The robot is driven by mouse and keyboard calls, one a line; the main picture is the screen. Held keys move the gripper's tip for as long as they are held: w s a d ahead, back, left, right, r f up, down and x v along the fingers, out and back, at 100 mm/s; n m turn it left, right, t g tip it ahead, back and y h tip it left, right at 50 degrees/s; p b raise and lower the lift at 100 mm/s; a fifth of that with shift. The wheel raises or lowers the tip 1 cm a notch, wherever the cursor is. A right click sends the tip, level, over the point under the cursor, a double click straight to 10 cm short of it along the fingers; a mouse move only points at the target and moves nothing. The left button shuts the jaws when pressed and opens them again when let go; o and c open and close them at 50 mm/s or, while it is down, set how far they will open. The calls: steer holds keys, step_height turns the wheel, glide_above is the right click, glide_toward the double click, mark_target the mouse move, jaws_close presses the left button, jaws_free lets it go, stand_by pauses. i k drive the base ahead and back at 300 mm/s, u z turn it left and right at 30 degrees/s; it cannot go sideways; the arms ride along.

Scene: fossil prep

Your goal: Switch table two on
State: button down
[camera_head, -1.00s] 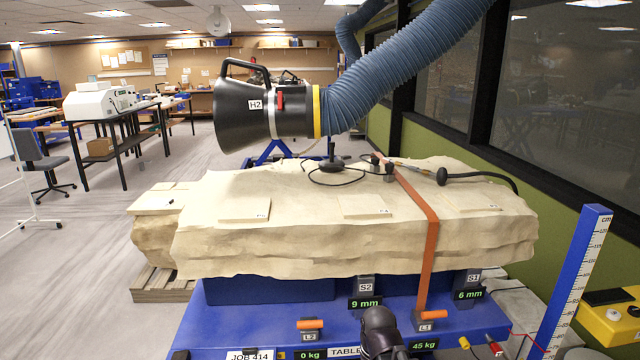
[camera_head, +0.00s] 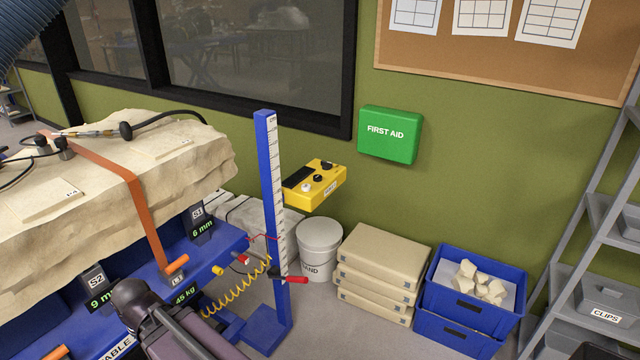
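A yellow control box (camera_head: 315,186) with a dark panel and black knobs is on or near the green wall, right of the blue measuring post. Its small label is too small to read. The blue table (camera_head: 224,246) stands at the left under a large pale fossil block (camera_head: 100,180). A sign on its front edge reads "TABLE" (camera_head: 118,347), with any number hidden behind my arm. Lit displays on the table read 6 mm and 45 kg. My arm shows at the bottom left; my gripper's fingers are not in view.
A blue measuring post (camera_head: 270,190) with a yellow coiled cord (camera_head: 238,290) stands before the yellow box. A white bucket (camera_head: 319,245), stacked beige cases (camera_head: 380,270), blue crates (camera_head: 472,300) and a grey rack (camera_head: 590,240) line the wall. A green first aid box (camera_head: 390,135) hangs above.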

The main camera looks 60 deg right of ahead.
mark_target(325, 165)
steer(key=z, duration=1.55)
steer(key=k, duration=0.95)
steer(key=i, duration=0.65)
steer(key=z, duration=0.05)
